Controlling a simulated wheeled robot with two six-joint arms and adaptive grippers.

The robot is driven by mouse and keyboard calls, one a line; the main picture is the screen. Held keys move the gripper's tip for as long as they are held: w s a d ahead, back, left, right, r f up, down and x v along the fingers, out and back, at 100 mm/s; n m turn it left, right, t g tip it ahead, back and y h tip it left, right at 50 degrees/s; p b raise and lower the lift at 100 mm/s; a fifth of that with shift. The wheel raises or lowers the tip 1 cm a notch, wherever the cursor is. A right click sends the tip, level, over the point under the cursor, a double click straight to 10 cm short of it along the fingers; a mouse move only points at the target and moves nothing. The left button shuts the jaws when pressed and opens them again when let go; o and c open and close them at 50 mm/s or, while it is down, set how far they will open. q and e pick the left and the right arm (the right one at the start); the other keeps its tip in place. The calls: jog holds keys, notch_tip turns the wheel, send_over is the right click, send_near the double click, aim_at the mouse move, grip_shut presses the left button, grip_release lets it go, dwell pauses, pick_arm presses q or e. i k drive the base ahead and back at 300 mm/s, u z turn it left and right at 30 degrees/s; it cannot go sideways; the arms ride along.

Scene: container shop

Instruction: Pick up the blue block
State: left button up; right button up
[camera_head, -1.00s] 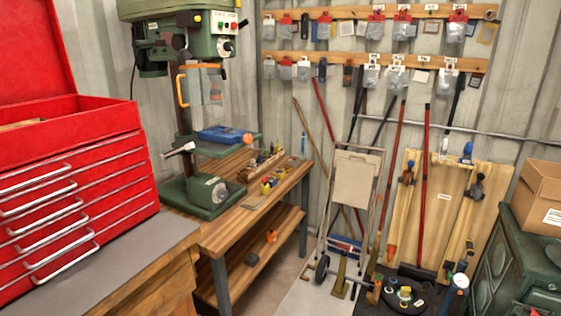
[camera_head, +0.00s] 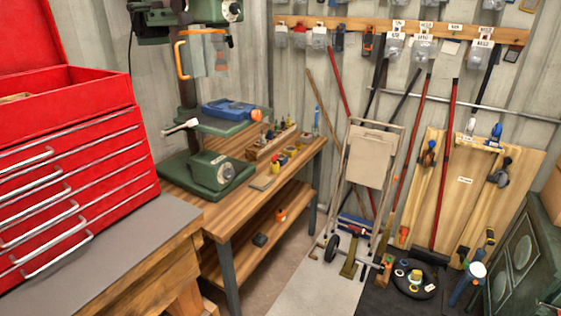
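A blue, block-like object (camera_head: 228,110) lies on the table of the green drill press, with an orange round part at its right end. I cannot tell whether it is a loose block or a vise. Several small coloured pieces (camera_head: 283,158) stand on the wooden workbench by a wooden rack; they are too small to tell whether a blue block is among them. Neither of my grippers is in view.
The drill press (camera_head: 207,173) stands on the workbench (camera_head: 224,214). A red tool chest (camera_head: 75,190) on a grey-topped bench fills the left. A folded hand truck (camera_head: 366,160), long-handled tools and boards lean at the back wall. Bare floor (camera_head: 315,285) shows in front.

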aim_at(283, 159)
jog(key=z, duration=0.8)
jog(key=i, duration=2.25)
jog(key=u, duration=0.35)
